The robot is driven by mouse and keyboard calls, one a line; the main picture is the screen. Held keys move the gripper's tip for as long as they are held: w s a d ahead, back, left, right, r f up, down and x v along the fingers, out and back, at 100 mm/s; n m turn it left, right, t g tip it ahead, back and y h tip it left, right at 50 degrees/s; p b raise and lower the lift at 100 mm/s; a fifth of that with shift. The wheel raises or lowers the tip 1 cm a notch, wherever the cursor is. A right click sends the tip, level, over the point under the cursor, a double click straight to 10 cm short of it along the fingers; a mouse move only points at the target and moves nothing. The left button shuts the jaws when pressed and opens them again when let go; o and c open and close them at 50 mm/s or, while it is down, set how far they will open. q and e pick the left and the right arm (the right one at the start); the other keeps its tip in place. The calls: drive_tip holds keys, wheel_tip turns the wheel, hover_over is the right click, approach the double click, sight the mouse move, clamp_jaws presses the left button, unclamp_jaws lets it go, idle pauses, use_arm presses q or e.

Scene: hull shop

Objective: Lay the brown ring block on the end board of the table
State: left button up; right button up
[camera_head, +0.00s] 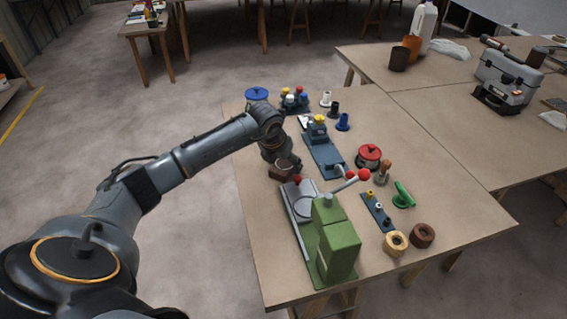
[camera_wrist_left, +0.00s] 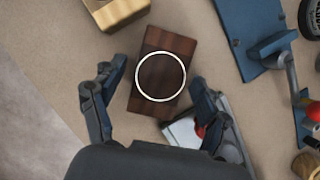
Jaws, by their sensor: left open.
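A brown wooden block (camera_wrist_left: 152,96) with a thin pale ring on its top lies under my left gripper (camera_wrist_left: 148,84). In the left wrist view the open fingers stand on either side of the block, with gaps visible; I cannot tell their height over it. In the head view the block (camera_head: 279,174) lies on the table (camera_head: 262,235) at its left edge, partly hidden by my left gripper (camera_head: 282,158). A dark brown round ring (camera_head: 422,235) and a lighter wooden one (camera_head: 396,243) lie near the front right. My right gripper is not in view.
A green machine (camera_head: 336,240) with a pale plate and red knobs stands close to the block. A blue tool (camera_head: 322,148), a red-lidded pot (camera_head: 369,157) and a green handle (camera_head: 403,194) stand beyond. A lighter wooden block (camera_wrist_left: 116,10) is near in the wrist view.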

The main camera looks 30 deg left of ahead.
use_arm(q)
drive_tip(key=shift+r, duration=0.25)
drive_tip(key=shift+s+r, duration=0.1)
drive_tip(key=shift+r, duration=0.2)
drive_tip(key=v, duration=1.1)
drive_tip(key=shift+s, duration=0.1)
